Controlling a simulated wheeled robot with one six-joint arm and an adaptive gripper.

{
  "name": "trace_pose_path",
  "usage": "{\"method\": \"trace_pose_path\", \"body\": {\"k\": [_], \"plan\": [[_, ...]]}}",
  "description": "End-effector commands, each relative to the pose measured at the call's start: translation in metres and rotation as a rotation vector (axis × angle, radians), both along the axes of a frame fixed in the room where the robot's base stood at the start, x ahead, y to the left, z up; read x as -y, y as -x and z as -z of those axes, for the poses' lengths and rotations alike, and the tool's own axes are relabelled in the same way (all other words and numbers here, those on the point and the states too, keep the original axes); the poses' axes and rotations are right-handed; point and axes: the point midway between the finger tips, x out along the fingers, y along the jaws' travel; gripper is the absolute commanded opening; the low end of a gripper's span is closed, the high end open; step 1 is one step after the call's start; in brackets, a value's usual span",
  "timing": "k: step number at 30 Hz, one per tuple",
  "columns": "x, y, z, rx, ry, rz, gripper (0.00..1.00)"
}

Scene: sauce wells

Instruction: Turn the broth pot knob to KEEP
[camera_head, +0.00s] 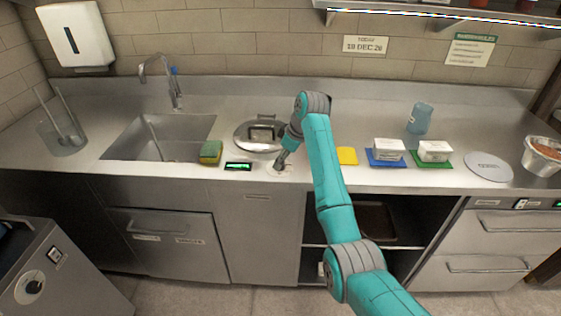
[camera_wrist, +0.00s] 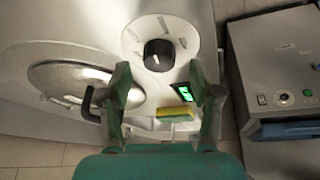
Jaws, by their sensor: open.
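The broth pot (camera_head: 259,134) is set into the counter with its metal lid on; the lid (camera_wrist: 70,83) shows at the left in the wrist view. The knob (camera_wrist: 159,55) is black with a white pointer line, on a round white dial plate (camera_wrist: 185,33). The dial's lettering is too small to read. My gripper (camera_head: 280,164) points down over the dial plate (camera_head: 284,170), in front of the pot. In the wrist view my gripper (camera_wrist: 160,75) is open, its fingers apart on either side of the knob's line, just short of it. I cannot tell whether they touch it.
A small green display (camera_head: 238,166) and a yellow-green sponge (camera_head: 210,152) lie left of the dial, near the sink (camera_head: 160,137). Yellow (camera_head: 347,156), blue and green mats lie to the right, with white boxes on two. A grey unit (camera_head: 62,270) stands at lower left.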

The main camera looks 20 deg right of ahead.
Motion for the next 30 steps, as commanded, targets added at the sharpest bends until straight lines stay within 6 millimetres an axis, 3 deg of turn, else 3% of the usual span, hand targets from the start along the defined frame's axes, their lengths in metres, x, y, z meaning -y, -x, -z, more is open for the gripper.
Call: {"method": "trace_pose_path", "body": {"k": [6,16,23,30], "plan": [[-0.005,-0.005,0.017,0.0,0.0,-0.001,0.63],[-0.006,-0.006,0.019,0.001,0.001,-0.001,0.63],[-0.006,-0.006,0.019,0.001,0.001,-0.001,0.06],[-0.005,-0.006,0.019,0.001,0.0,-0.01,0.03]]}}
